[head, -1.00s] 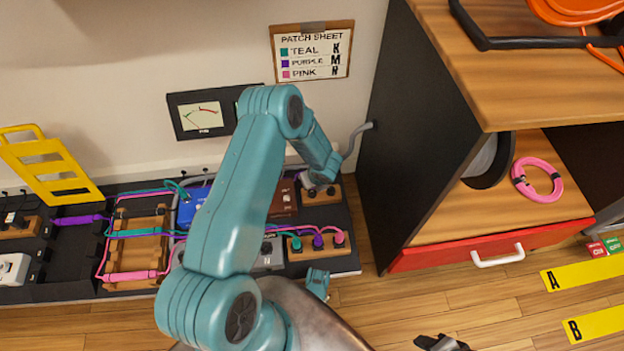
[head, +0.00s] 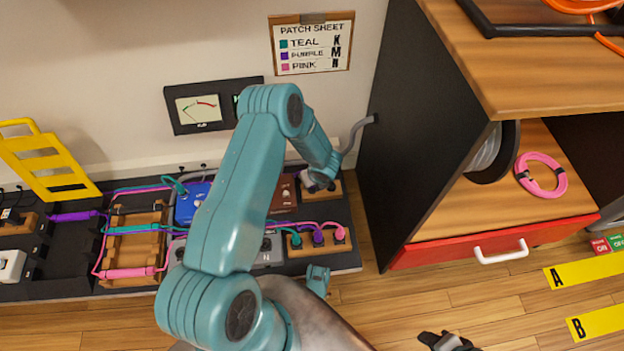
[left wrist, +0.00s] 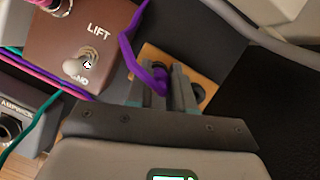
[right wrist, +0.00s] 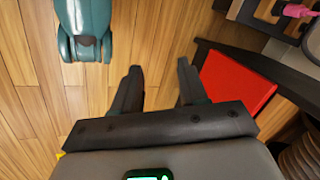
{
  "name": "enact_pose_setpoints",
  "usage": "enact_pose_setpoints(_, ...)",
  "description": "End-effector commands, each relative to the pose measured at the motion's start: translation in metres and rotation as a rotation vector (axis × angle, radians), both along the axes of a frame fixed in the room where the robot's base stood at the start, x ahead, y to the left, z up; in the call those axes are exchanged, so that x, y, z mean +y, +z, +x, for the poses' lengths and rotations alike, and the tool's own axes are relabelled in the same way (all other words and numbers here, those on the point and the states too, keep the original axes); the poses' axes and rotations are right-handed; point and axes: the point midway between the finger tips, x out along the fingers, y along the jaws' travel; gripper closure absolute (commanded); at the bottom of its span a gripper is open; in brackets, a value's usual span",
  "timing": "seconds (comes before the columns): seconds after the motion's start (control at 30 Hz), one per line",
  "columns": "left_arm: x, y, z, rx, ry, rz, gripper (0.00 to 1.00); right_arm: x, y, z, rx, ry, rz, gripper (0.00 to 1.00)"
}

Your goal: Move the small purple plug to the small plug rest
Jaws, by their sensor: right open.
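In the left wrist view, the small purple plug (left wrist: 160,82) with its purple cable sits between the fingers of my left gripper (left wrist: 162,92), which looks closed on it. Directly under it is a small wooden block with dark holes (left wrist: 150,55), likely the small plug rest, beside the brown LIFT box. I cannot tell whether the plug is seated in it. In the head view, the left gripper (head: 320,183) is over this block (head: 332,196) and hides the plug. My right gripper (right wrist: 157,90) is open and empty above the floor.
A wooden block with teal, purple and pink plugs (head: 318,239) stands in front. The brown LIFT box (left wrist: 88,45) and blue box (head: 190,205) are close by. A black cabinet side (head: 405,130) rises to the right. A red drawer (head: 450,248) is below.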

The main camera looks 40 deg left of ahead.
Motion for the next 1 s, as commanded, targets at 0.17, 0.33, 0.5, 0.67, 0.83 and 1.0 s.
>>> enact_pose_setpoints(0.17, 0.000, 0.000, 0.000, 0.000, 0.000, 0.000, 0.49, 0.000, 0.000, 0.000, 0.000, 0.000, 0.000, 0.57)
enact_pose_setpoints(0.33, 0.000, 0.000, 0.000, 0.000, 0.000, 0.000, 0.49, 0.000, 0.000, 0.000, 0.001, 0.000, 0.000, 0.57)
enact_pose_setpoints(0.5, -0.004, 0.013, -0.001, -0.001, -0.001, 0.001, 0.49, 0.001, 0.007, -0.003, 0.010, 0.001, 0.002, 0.57)
enact_pose_setpoints(0.67, -0.016, 0.048, -0.004, -0.002, -0.003, 0.000, 0.49, 0.003, 0.023, -0.009, 0.028, 0.008, 0.005, 0.57)
enact_pose_setpoints(0.83, -0.034, 0.092, -0.010, -0.003, -0.003, 0.001, 0.49, 0.006, 0.038, -0.012, 0.034, 0.022, 0.008, 0.57)
enact_pose_setpoints(1.0, -0.048, 0.126, -0.015, -0.002, -0.002, 0.000, 0.49, 0.009, 0.049, -0.015, 0.039, 0.033, 0.010, 0.57)
